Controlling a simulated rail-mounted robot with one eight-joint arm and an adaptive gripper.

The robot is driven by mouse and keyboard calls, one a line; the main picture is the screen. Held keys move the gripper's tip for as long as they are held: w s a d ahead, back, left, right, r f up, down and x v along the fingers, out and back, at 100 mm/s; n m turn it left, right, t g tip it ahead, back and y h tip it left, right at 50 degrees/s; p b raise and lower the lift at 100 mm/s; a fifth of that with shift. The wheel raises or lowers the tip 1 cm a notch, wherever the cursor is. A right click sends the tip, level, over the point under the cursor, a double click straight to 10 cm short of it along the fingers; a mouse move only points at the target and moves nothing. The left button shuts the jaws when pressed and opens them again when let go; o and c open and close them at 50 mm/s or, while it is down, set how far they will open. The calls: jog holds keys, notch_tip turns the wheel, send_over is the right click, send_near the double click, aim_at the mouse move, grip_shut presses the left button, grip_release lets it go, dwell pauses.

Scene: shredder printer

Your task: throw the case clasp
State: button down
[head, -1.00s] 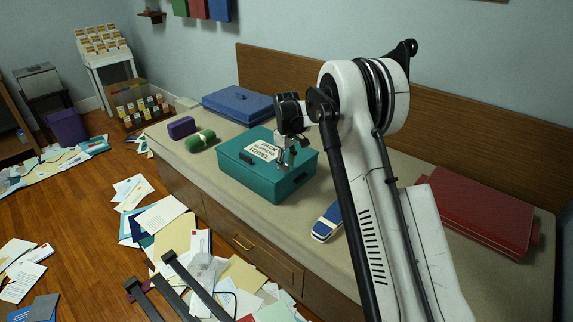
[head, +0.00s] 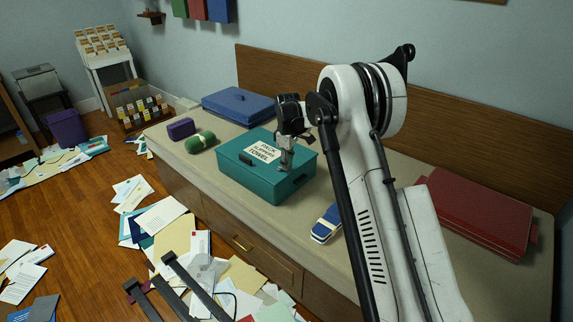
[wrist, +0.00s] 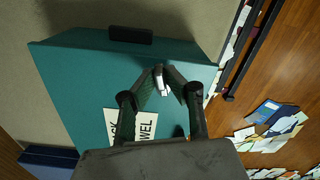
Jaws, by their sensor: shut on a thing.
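The teal case (head: 262,186) sits shut on the bench, with a white label (head: 262,152) on its lid that ends in "TOWEL". My gripper (head: 284,166) is over the right part of the lid, pointing down. In the wrist view my gripper (wrist: 168,82) has its fingertips close together around a small silvery piece, which looks like the case clasp (wrist: 163,81), at the lid's edge. The fingers hide most of the clasp.
A blue case (head: 238,104), a purple box (head: 181,128) and a green roll (head: 200,142) lie left of the teal case. A blue strapped item (head: 327,224) and a red case (head: 480,212) lie to the right. Papers cover much of the floor.

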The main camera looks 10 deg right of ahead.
jog(key=n, duration=0.2)
jog(key=w+n, duration=0.1)
jog(key=shift+d+n, duration=0.25)
jog(key=shift+n, duration=0.15)
jog(key=n, duration=0.1)
jog(key=w+n+p, duration=0.1)
jog(key=n, duration=0.1)
jog(key=shift+n, duration=0.3)
jog(key=n, duration=0.1)
jog(key=w+n, duration=0.1)
jog(key=n, duration=0.1)
jog(key=shift+n, duration=0.3)
jog(key=shift+w+a+n+p, duration=0.15)
jog(key=shift+w+n, duration=0.05)
jog(key=shift+n, duration=0.7)
jog(key=shift+w+a+n+p, duration=0.1)
jog(key=shift+w+n+p, duration=0.1)
jog(key=shift+n, duration=0.7)
jog(key=c, duration=1.8)
grip_release()
jog(key=shift+r, duration=0.1)
